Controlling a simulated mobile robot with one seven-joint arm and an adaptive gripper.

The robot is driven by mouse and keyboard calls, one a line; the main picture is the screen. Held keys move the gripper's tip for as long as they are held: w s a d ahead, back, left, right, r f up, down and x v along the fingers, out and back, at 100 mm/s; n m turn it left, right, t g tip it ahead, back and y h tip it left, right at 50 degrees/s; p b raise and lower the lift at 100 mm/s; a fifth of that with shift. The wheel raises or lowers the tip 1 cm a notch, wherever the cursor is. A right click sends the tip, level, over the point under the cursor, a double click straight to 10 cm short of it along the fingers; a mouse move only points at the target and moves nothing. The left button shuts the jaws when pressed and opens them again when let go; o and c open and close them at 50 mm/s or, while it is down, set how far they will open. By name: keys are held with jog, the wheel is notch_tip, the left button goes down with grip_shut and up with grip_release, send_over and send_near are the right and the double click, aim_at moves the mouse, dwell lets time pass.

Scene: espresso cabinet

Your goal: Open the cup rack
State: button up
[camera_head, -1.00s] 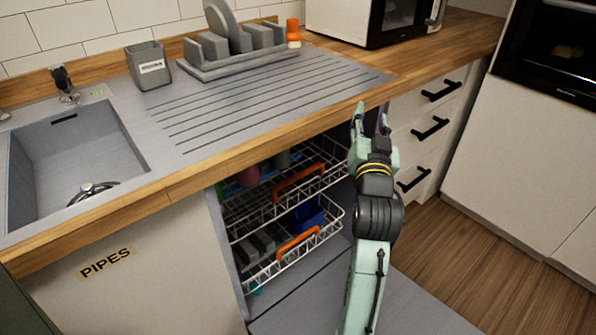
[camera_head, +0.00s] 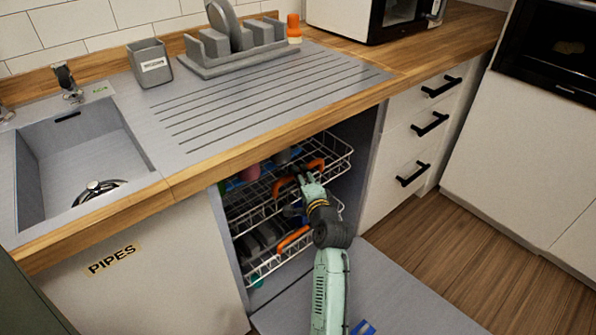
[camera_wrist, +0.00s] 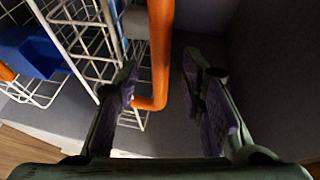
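The cup rack (camera_head: 340,152) is the upper white wire rack inside the open dishwasher under the counter. A pink cup (camera_head: 250,173) and a grey one stand in it. Its orange handle (camera_head: 317,164) is at the rack's front. My gripper (camera_head: 303,181) is at this handle and hides part of it. In the wrist view the handle (camera_wrist: 160,45) passes between the two open fingers (camera_wrist: 163,88), closer to the left finger. The fingers are apart; I cannot tell whether the left one touches the handle.
The lower rack with its own orange handle (camera_head: 293,241) sits below; a blue container (camera_wrist: 32,52) shows in the wrist view. The dishwasher door (camera_head: 395,300) lies folded down beneath my arm. Drawers (camera_head: 430,124) stand to the right, and the wooden counter edge (camera_head: 240,152) overhangs above.

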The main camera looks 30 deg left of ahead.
jog(key=shift+x, duration=1.9)
jog(key=shift+c, duration=0.3)
grip_shut()
